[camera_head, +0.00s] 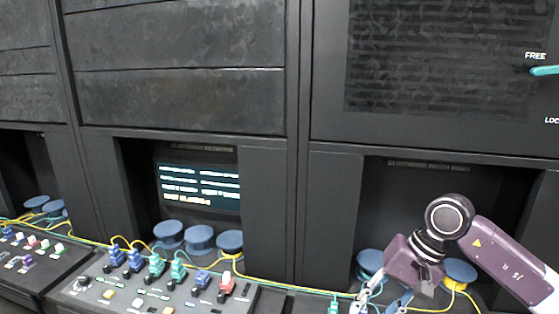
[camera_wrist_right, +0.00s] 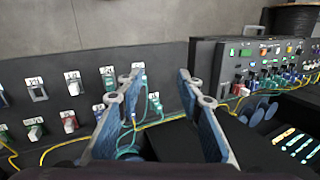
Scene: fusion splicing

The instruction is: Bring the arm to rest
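My right arm (camera_head: 505,260) comes in from the right in the head view, a purple link and wrist with a dark round joint. Its gripper (camera_head: 383,302) points down in front of the right-hand alcove, its tips partly cut off by the lower picture edge. In the right wrist view the two blue fingers of the right gripper (camera_wrist_right: 160,78) stand apart with nothing held between them. Behind the gap are a grey panel with connectors and a green cable, and I see no contact with them. My left gripper is in neither view.
A console (camera_head: 150,290) with coloured connectors stands before a lit screen (camera_head: 199,187). Blue round spools (camera_head: 199,239) and yellow cables (camera_head: 290,287) lie along the cabinet foot. A teal handle (camera_head: 545,70) by the word FREE is at the upper right. The wrist view shows a labelled connector panel (camera_wrist_right: 50,110).

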